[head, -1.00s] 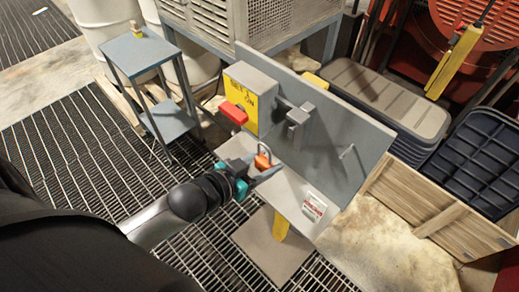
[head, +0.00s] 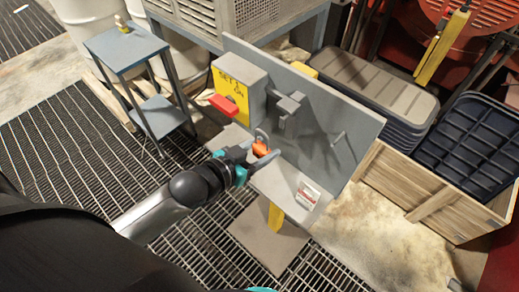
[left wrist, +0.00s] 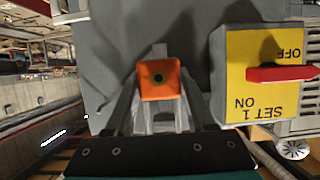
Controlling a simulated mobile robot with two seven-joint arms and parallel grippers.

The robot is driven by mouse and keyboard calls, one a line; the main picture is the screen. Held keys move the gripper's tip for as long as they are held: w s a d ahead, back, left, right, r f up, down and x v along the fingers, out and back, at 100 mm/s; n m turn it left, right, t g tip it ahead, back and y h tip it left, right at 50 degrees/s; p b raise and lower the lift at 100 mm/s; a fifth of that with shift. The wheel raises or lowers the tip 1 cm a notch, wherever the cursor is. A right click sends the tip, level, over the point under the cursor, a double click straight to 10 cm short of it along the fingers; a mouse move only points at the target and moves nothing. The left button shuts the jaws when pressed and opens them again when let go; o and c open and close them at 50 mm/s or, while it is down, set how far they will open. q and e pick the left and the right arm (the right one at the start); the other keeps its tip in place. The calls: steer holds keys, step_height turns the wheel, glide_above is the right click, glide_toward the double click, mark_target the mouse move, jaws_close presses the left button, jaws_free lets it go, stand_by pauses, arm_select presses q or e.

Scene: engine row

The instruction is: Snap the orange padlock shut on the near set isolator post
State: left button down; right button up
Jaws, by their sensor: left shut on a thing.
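My left gripper (head: 263,157) is shut on the orange padlock (head: 261,149) and holds it over the sloping lower ledge of the grey stand. Its grey shackle points up. In the left wrist view the padlock's orange body (left wrist: 159,92) sits between the fingers, a dark keyhole facing the camera. The isolator box (head: 230,88) has a yellow face reading "SET 1" and "ON" and a red handle (head: 223,105). It also shows upside down in the left wrist view (left wrist: 250,98). A grey bracket (head: 288,112) stands out from the panel, right of and above the padlock, apart from it in the picture.
The upright grey panel (head: 345,110) carries a thin peg at right. A white-and-red tag (head: 307,195) lies on the ledge. A small blue-grey table (head: 128,47) stands left. Stacked lids and a wooden crate (head: 410,190) stand right. Grating floor lies in front.

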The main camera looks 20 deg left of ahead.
mark_target(290, 127)
arm_select(q)
steer(key=shift+w+d, duration=0.45)
steer(key=shift+w, duration=0.85)
steer(key=shift+w+d, duration=0.5)
steer(key=shift+w, duration=0.8)
steer(key=shift+w+d, duration=0.45)
steer(key=shift+w, duration=0.85)
steer(key=shift+w+d+f, duration=0.15)
steer(key=shift+w+d, duration=0.05)
steer(key=shift+w, duration=0.2)
steer(key=shift+r, duration=1.3)
steer(key=shift+f, duration=0.25)
steer(key=shift+f, duration=0.3)
steer(key=shift+c, duration=0.9)
jaws_free()
